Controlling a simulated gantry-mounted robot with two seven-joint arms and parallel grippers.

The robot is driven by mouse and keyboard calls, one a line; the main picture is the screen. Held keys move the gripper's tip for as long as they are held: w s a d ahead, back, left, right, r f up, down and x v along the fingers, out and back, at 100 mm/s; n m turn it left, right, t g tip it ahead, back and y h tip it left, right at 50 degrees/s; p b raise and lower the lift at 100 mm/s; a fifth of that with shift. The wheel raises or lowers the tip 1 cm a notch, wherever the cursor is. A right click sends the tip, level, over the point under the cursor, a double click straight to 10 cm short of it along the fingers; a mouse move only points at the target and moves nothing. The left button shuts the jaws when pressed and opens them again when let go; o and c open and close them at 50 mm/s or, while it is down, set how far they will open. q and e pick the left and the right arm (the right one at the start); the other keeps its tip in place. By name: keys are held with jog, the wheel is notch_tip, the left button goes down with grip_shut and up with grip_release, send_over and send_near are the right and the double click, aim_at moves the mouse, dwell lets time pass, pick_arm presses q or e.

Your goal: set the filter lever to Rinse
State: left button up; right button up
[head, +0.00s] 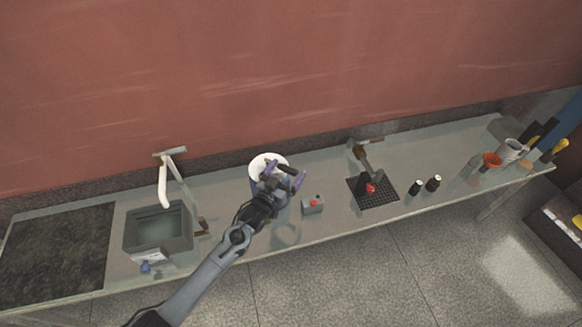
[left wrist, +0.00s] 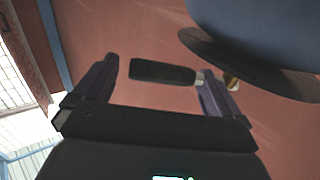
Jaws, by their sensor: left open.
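My left gripper (head: 286,178) is open beside the blue vessel with a white round top (head: 268,166), in the middle of the counter. In the left wrist view, a lever with a black grip (left wrist: 163,73) and a short metal shaft lies across the gap between the two fingers of my left gripper (left wrist: 160,85). The shaft passes near the right finger, below the blue body (left wrist: 260,25) and its dark flange. I cannot tell whether either finger touches the lever. No Rinse mark or lever setting is readable. In the head view the gripper hides the lever.
A grey box with a red button (head: 313,206) stands right of the vessel. Farther right are a black grid mat (head: 384,199) under a dark stand, and two small bottles (head: 425,185). A sink (head: 185,240) with a white tap (head: 168,185) is at left. The wall is behind.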

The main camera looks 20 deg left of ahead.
pick_arm(q)
jog(key=shift+w+d+b, duration=0.15)
jog(key=shift+w, duration=0.7)
jog(key=shift+w+d+b, duration=0.15)
jog(key=shift+w, duration=0.65)
pick_arm(e)
jog(key=shift+a+f, duration=0.1)
jog(key=shift+f, duration=0.35)
